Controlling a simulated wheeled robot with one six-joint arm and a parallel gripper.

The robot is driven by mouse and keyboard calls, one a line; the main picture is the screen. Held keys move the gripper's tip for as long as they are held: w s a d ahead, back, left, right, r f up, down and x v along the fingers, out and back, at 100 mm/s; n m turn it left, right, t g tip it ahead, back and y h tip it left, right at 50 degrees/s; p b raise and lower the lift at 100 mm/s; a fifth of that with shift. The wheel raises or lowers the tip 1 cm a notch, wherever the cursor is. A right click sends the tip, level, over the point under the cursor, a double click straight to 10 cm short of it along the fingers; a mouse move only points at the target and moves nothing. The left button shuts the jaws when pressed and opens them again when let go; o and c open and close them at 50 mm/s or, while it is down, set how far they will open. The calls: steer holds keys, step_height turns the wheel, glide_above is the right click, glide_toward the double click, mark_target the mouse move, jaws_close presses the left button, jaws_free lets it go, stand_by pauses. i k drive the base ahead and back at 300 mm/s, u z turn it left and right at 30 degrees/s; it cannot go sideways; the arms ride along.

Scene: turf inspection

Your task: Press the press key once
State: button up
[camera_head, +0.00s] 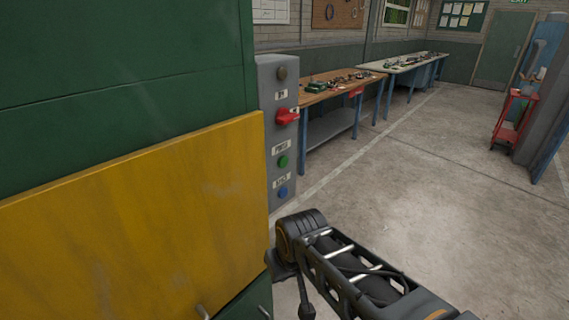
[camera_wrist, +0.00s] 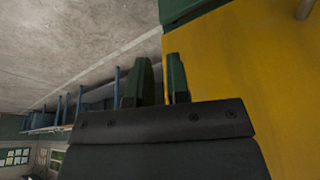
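A grey control panel (camera_head: 264,105) stands at the edge of a green and yellow machine. The head view does not clearly show my gripper.
The yellow panel (camera_head: 150,205) and green machine body (camera_head: 120,50) fill the left side. My arm is at the bottom, below the control panel. Workbenches (camera_head: 330,93) stand behind. A red cart (camera_head: 515,118) is at far right. Open concrete floor (camera_head: 430,190) lies right.

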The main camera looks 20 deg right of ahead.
mark_target(283, 161)
steer(key=z, duration=1.3)
steer(key=k, duration=1.1)
steer(key=u, duration=1.2)
steer(key=i, duration=0.5)
